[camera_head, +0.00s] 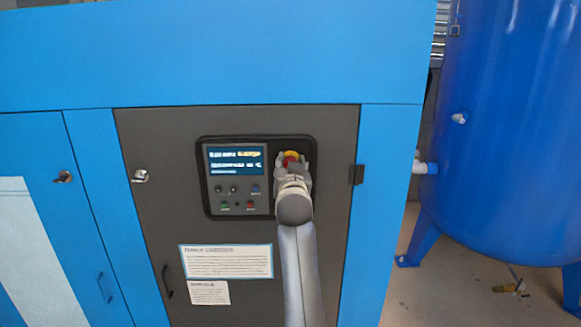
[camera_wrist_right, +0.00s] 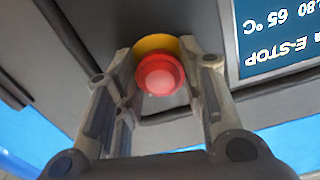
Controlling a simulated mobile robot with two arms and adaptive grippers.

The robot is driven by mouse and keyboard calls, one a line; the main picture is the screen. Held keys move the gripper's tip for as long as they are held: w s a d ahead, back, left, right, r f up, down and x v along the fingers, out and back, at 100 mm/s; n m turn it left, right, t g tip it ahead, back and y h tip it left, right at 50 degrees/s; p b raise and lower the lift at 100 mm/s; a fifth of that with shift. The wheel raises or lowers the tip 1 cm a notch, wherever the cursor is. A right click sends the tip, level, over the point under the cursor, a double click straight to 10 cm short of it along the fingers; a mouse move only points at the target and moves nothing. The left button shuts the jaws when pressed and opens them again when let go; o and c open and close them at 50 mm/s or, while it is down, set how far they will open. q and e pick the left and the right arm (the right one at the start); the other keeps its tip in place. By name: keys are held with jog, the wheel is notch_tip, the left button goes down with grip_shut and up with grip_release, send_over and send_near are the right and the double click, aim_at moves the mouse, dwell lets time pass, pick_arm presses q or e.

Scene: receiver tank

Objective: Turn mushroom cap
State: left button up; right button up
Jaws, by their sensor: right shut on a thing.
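The red mushroom cap (camera_head: 290,157) sits on a yellow collar at the right of the control panel, partly hidden by my right gripper (camera_head: 292,165). In the right wrist view the red cap (camera_wrist_right: 160,74) is between the two fingers, with the yellow collar (camera_wrist_right: 157,43) behind it. My right gripper (camera_wrist_right: 160,78) is shut on the cap, a finger at each side. My left gripper is not in view.
The panel has a lit screen (camera_head: 237,159) left of the cap, with small buttons (camera_head: 224,205) below. Labels (camera_head: 226,261) are on the grey door (camera_head: 155,220). A blue tank (camera_head: 505,150) stands at the right.

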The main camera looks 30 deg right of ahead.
jog(key=o, duration=1)
jog(key=shift+o, duration=0.2)
jog(key=v, duration=0.7)
jog(key=shift+s, duration=0.2)
